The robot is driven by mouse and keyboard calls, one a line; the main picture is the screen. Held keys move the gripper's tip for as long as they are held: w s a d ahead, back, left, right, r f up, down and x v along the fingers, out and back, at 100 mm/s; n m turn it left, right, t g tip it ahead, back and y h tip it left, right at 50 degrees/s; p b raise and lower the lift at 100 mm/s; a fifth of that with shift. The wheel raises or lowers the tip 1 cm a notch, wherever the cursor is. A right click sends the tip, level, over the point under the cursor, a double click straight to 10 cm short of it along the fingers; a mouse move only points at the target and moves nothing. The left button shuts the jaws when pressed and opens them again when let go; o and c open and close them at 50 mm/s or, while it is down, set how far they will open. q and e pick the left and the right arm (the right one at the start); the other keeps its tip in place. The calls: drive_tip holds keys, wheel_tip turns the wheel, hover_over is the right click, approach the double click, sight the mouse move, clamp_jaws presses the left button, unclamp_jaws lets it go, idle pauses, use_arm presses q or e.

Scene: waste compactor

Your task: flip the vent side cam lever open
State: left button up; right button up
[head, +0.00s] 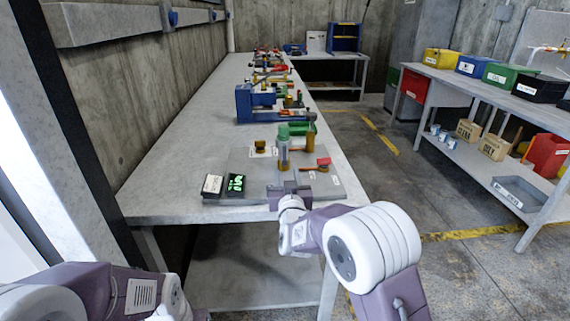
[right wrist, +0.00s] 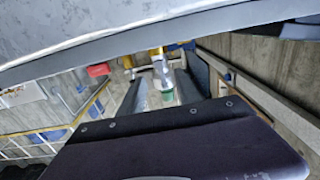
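On the near end of the long bench, a grey plate (head: 237,160) carries a small fixture. A clear cylinder with a green top (head: 284,147) stands on it, next to an amber cylinder (head: 310,137). An orange lever with a red end (head: 318,166) lies roughly level at the right; I cannot tell if it is the vent side cam lever. A dark yellow knob (head: 260,147) sits at the left. My left gripper is out of view.
A box with green digits (head: 236,184) and a white label card (head: 213,184) lie at the front left. A blue vise-like machine (head: 255,103) stands farther back. A shelf table (head: 478,92) with coloured bins is at the right, across open floor.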

sight(284, 156)
drive_tip(key=w, duration=0.6)
drive_tip(key=shift+w, duration=0.35)
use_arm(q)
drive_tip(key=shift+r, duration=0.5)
use_arm(e)
clamp_jaws()
drive_tip(key=r+g+p, duration=0.1)
drive_tip(key=p, duration=0.3)
drive_tip(key=s+r+g+p, duration=0.1)
drive_tip(key=p, duration=0.3)
drive_tip(key=shift+r, duration=0.15)
drive_tip(key=g+p, duration=0.1)
drive_tip(key=p, duration=0.5)
drive_tip(key=s+g+p, duration=0.1)
drive_tip(key=g+p, duration=0.1)
drive_tip(key=p, duration=0.3)
drive_tip(key=g+p, duration=0.1)
drive_tip(key=p, duration=0.5)
drive_tip(key=shift+s+r+g+p, duration=0.15)
drive_tip(key=shift+r+g+p, duration=0.15)
drive_tip(key=shift+r+g, duration=0.1)
use_arm(q)
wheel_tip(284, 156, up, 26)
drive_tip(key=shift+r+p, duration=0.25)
drive_tip(key=shift+p, duration=0.2)
use_arm(e)
drive_tip(key=shift+f, duration=0.3)
